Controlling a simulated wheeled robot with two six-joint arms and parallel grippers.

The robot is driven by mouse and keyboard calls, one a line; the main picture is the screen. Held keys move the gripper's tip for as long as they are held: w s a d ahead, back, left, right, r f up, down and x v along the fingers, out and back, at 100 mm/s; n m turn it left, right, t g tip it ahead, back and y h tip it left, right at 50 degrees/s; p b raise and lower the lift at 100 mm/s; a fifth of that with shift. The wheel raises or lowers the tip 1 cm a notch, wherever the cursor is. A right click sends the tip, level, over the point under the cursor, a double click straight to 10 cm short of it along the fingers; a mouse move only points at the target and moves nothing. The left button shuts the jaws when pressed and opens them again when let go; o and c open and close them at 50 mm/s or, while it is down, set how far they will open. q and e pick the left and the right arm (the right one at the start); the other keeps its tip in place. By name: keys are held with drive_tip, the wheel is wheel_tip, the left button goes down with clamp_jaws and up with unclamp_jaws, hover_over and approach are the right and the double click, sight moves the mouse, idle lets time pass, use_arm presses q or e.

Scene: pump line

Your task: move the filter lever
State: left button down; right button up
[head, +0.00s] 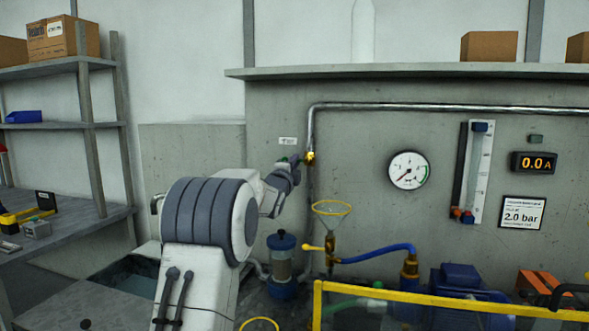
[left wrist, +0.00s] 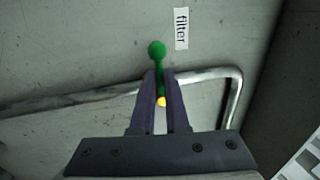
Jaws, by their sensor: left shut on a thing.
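The filter lever (left wrist: 157,50) is a green rod with a round knob at its end, beside a white label reading "filter" (left wrist: 181,28) in the left wrist view. My left gripper (left wrist: 160,82) is shut on the lever's rod, with the green knob showing beyond the fingertips. A yellow fitting (left wrist: 162,101) shows between the fingers. In the head view my left gripper (head: 295,161) is at the brass valve (head: 310,157) on the wall pipe, and mostly hides the lever.
A metal pipe (head: 420,106) runs along the wall above and drops past the valve. A yellow funnel ring (head: 331,208), a blue-capped filter housing (head: 282,262) and a yellow rail (head: 450,301) stand below. A gauge (head: 409,170) is to the right.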

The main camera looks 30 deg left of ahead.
idle(0.4)
use_arm(q)
drive_tip(key=c, duration=0.9)
unclamp_jaws()
drive_tip(key=shift+s, duration=0.1)
drive_tip(key=b+v, duration=0.3)
drive_tip(key=v, duration=0.7)
drive_tip(key=shift+s, duration=0.15)
